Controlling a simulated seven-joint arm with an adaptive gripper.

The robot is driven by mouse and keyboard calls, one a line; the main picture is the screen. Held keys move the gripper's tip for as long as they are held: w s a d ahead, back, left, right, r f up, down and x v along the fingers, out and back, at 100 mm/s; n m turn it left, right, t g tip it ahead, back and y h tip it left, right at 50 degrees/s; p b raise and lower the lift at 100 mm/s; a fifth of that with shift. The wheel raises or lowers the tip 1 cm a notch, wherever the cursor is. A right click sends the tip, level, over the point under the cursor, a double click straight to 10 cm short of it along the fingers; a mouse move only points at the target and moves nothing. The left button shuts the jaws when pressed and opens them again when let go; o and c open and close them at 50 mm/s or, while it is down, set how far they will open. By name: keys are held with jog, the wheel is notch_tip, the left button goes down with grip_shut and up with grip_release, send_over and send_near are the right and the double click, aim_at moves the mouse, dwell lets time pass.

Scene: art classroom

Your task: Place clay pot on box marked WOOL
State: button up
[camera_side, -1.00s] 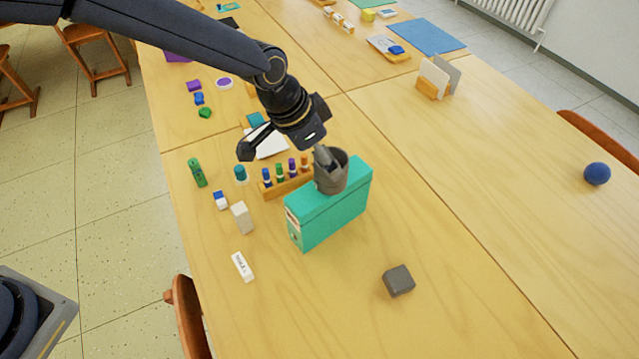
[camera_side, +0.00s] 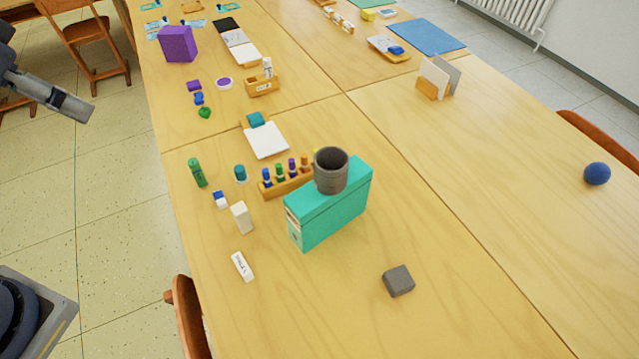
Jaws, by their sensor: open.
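The clay pot (camera_side: 331,171), a dark grey-brown open cup shape, stands upright on top of the teal box (camera_side: 330,219), toward the middle of its upper face. The box stands on its long narrow side on the table. A small label shows on its left end, but I cannot read it. Part of my gripper (camera_side: 60,98), a grey finger with a dark tip, shows at the left edge, far from the pot. It is open and holds nothing that I can see; the rest is cut off by the frame.
A wooden rack of coloured bottles (camera_side: 287,180) stands just behind the box. A white block (camera_side: 241,217), a labelled white piece (camera_side: 243,266) and a green bottle (camera_side: 197,172) are to the left. A dark grey block (camera_side: 398,281) lies in front; the table's right side is mostly clear.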

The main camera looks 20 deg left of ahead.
jog(key=s+a+f+n+y, duration=0.1)
jog(key=s+a, duration=0.2)
jog(key=s, duration=0.2)
jog(key=shift+s+a+f+n, duration=0.15)
jog(key=shift+s+a+n, duration=0.15)
jog(key=shift+n, duration=0.1)
